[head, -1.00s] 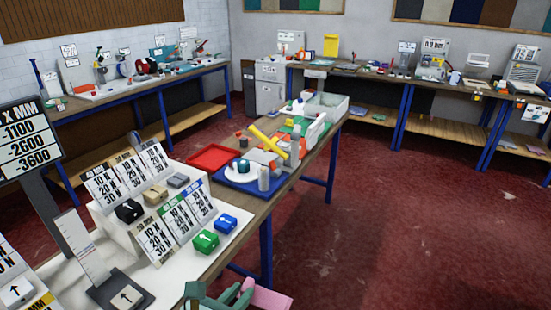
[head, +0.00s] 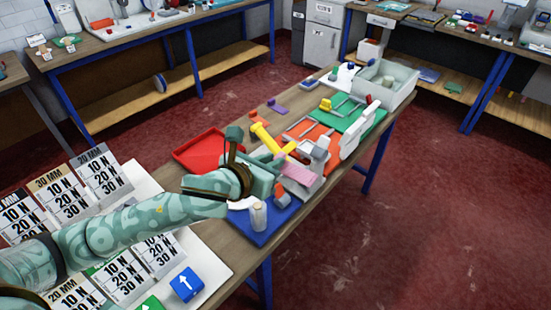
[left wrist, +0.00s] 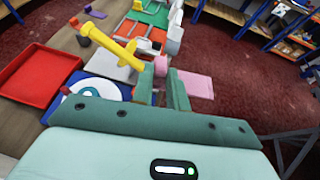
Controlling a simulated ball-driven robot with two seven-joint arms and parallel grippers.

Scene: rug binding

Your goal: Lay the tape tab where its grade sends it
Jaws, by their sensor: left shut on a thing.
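My left gripper (head: 279,170) reaches in from the left over the middle table. It is shut on a flat pink tab (head: 300,174), likely the tape tab, which sticks out to the right of the fingers. In the left wrist view the fingers (left wrist: 162,90) stand upright, with the pink tab (left wrist: 196,84) beyond the right one. Whether the tab touches anything below cannot be told. Number cards (head: 103,176) marked 10 N, 20 N, 30 N stand at lower left, partly hidden by my arm. A blue block (head: 186,285) with a white arrow sits before them. My right gripper is out of view.
A red tray (head: 208,149), a blue mat (head: 270,232) with a white bottle (head: 258,216), and a yellow tool (head: 266,139) lie close around the gripper. A grey bin (head: 388,85) stands at the table's far end. Red floor is clear at right.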

